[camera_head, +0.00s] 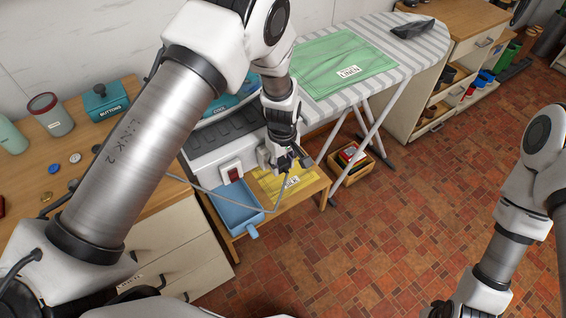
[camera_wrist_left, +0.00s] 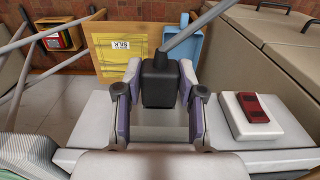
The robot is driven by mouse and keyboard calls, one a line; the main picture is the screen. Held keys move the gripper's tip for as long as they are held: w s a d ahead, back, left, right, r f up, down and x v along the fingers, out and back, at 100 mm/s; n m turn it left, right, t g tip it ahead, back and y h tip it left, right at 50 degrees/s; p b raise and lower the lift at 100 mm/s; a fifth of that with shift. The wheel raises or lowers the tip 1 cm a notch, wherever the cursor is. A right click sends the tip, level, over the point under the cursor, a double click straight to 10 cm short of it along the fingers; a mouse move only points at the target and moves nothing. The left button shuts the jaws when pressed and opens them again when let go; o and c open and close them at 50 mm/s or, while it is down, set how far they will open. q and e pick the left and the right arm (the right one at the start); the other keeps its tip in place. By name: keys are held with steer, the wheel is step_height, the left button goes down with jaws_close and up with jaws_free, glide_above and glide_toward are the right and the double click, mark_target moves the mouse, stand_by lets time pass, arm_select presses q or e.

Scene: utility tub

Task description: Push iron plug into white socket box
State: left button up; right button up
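The iron plug (camera_wrist_left: 160,82) is a black block with a grey cable. My left gripper (camera_wrist_left: 158,85) has its two pads against the plug's sides and is shut on it. In the head view the left gripper (camera_head: 288,160) is over the end of the white ledge, and the cable (camera_head: 243,205) hangs from it in a loop. A white box with a red switch (camera_head: 231,172) is left of the gripper; it also shows at the right in the wrist view (camera_wrist_left: 253,114). I cannot tell which socket opening faces the plug. My right gripper (camera_head: 438,309) is mostly cut off at the bottom edge.
A blue bin (camera_head: 236,208) and a yellow labelled cloth (camera_head: 286,184) lie on the low wooden shelf below. The striped ironing board (camera_head: 398,50) with green linen (camera_head: 342,66) stands behind. A wooden crate (camera_head: 350,166) is on the floor. The tiled floor at centre right is clear.

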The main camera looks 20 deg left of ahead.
mark_target(282, 163)
arm_select(q)
steer(key=o, duration=0.5)
steer(key=shift+a, duration=0.1)
steer(key=shift+r, duration=0.1)
step_height(282, 163, up, 12)
steer(key=shift+g, duration=0.5)
steer(key=f, duration=0.1)
steer(key=s+f, duration=0.2)
steer(key=shift+a+f, duration=0.15)
steer(key=shift+f, duration=0.25)
steer(key=s+a+f+m+g, duration=0.1)
steer(key=s+a+f+m, duration=0.15)
steer(key=s+f, duration=0.55)
steer(key=s+a+f+m+g, duration=0.1)
steer(key=s+a+f, duration=0.25)
steer(key=s, duration=0.85)
steer(key=s+a+f+m+g, duration=0.1)
steer(key=s+a+f+m, duration=0.1)
steer(key=s+f, duration=0.65)
steer(key=r+m+t, duration=0.1)
steer(key=w+r+m+t, duration=0.1)
steer(key=m, duration=0.1)
steer(key=w+r+m+t, duration=0.1)
steer(key=t, duration=0.1)
steer(key=shift+d+m, duration=0.25)
